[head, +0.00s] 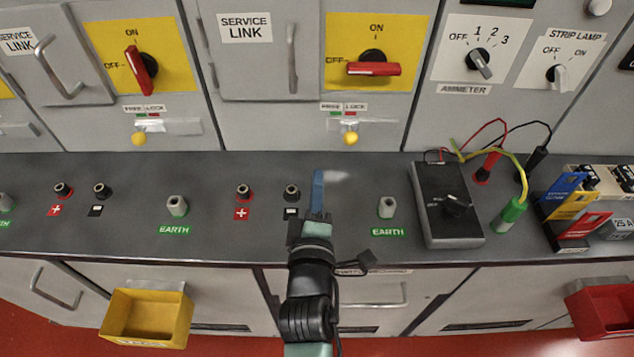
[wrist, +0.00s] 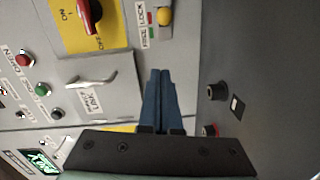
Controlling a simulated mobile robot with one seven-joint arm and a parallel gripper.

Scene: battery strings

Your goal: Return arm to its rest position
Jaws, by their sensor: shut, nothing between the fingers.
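My gripper (head: 318,178) is over the dark worktop (head: 350,234) near the middle of the head view, just right of a black socket (head: 292,190). Its blue fingers are together with nothing between them. In the wrist view the closed fingers (wrist: 160,75) point toward the grey cabinet front. My arm comes up from the bottom of the head view and hides part of the worktop edge and a drawer front below.
A black meter box (head: 446,215) with red, black and green probes (head: 512,211) lies to the right, beside a rack of coloured cards (head: 574,212). Earth posts (head: 387,207) and sockets (head: 242,191) stand up from the worktop. Yellow (head: 150,315) and red (head: 603,308) bins hang below.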

